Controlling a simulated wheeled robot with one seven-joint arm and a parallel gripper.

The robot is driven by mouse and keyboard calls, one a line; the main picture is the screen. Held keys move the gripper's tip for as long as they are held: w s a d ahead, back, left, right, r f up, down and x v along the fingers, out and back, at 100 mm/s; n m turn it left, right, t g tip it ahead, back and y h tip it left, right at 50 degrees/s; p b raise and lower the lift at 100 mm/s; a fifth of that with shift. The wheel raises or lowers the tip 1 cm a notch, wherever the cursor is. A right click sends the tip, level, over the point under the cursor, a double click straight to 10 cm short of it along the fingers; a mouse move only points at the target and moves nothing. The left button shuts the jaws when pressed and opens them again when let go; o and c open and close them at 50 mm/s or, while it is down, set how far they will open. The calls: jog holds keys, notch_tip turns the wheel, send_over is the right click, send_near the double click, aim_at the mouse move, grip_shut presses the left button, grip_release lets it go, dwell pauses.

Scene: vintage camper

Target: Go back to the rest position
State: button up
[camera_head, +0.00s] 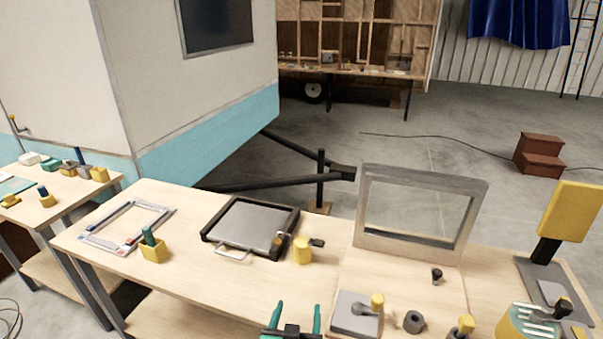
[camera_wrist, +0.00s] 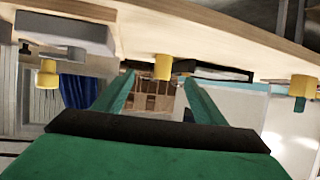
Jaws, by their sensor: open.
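My gripper (camera_head: 292,318) has green fingers and shows at the bottom edge of the head view, in front of the wooden workbench (camera_head: 190,274). The fingers stand apart with nothing between them. In the wrist view my gripper (camera_wrist: 157,88) is also open and empty. The bench (camera_wrist: 215,33) appears there across the top, turned over, with a yellow block (camera_wrist: 163,66) beyond the fingers. Most of my arm is hidden.
The bench holds a white frame (camera_head: 103,243), a black-rimmed tray (camera_head: 218,246), a yellow holder (camera_head: 153,252), a standing window frame (camera_head: 368,240) and a grey block (camera_head: 345,317). A yellow panel (camera_head: 575,210) stands at right. A side table (camera_head: 104,188) is at left.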

jog(key=shift+s+f, duration=0.1)
jog(key=shift+f, duration=0.45)
jog(key=s+f+n+y, duration=0.1)
jog(key=s+f, duration=0.4)
jog(key=s, duration=0.3)
jog(key=s+f+n+y, duration=0.1)
jog(key=s+f, duration=0.4)
jog(key=s, duration=0.3)
jog(key=s+r+t, duration=0.2)
jog(key=s+r, duration=0.1)
jog(key=s, duration=1.7)
jog(key=shift+d+r+m, duration=0.15)
jog(key=shift+d+m, duration=0.15)
jog(key=shift+d, duration=0.15)
jog(key=shift+s, duration=0.15)
